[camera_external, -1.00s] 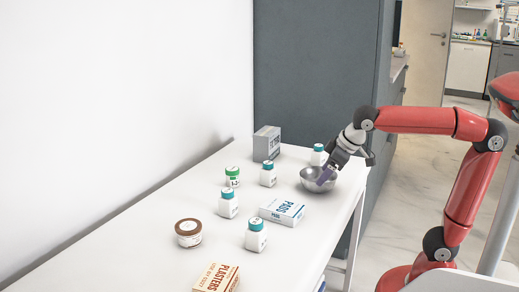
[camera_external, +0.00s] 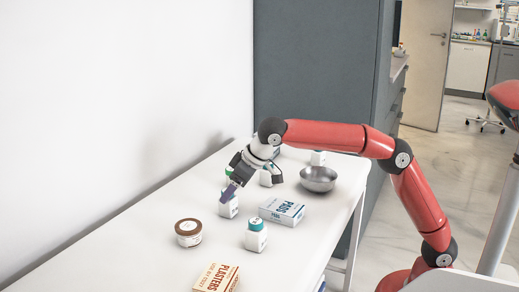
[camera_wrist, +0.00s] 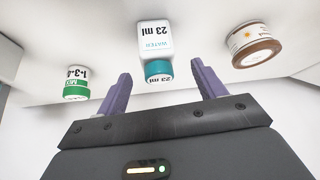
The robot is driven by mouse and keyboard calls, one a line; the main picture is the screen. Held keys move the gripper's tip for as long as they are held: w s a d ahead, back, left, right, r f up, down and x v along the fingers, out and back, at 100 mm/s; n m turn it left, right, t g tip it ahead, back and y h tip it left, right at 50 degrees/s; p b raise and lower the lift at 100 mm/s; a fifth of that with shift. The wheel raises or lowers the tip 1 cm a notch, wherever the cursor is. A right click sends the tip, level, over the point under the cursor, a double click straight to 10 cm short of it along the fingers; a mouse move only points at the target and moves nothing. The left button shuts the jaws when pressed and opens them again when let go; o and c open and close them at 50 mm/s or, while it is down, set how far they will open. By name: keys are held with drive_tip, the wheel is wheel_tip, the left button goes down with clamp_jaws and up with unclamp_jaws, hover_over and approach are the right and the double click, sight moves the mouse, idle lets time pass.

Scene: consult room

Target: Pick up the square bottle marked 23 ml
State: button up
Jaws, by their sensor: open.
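The square bottle marked 23 ml (camera_wrist: 155,42) is white with a teal cap and the word WATER, and appears upside down in the wrist view. Its cap lies between the two purple fingers in that picture; I cannot tell whether it is between them in depth. In the external view this appears to be the white bottle (camera_external: 229,210) standing upright on the table, its cap partly hidden by my gripper (camera_external: 230,192). My gripper (camera_wrist: 161,70) is open and empty, pointing down at the bottle.
A brown-lidded jar (camera_external: 188,233) and a green-capped container (camera_wrist: 76,90) flank the bottle. Another teal-capped bottle (camera_external: 256,236), a PADS box (camera_external: 282,211), a PLASTERS box (camera_external: 216,278) and a metal bowl (camera_external: 318,178) stand on the white table (camera_external: 140,240). More bottles stand behind my wrist.

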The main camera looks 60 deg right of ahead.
drive_tip(key=x, duration=0.4)
drive_tip(key=shift+w+d+f, duration=0.15)
drive_tip(key=shift+w+f, duration=0.1)
drive_tip(key=shift+w, duration=0.05)
drive_tip(key=shift+c, duration=0.4)
drive_tip(key=c, duration=1)
drive_tip(key=shift+c, duration=0.2)
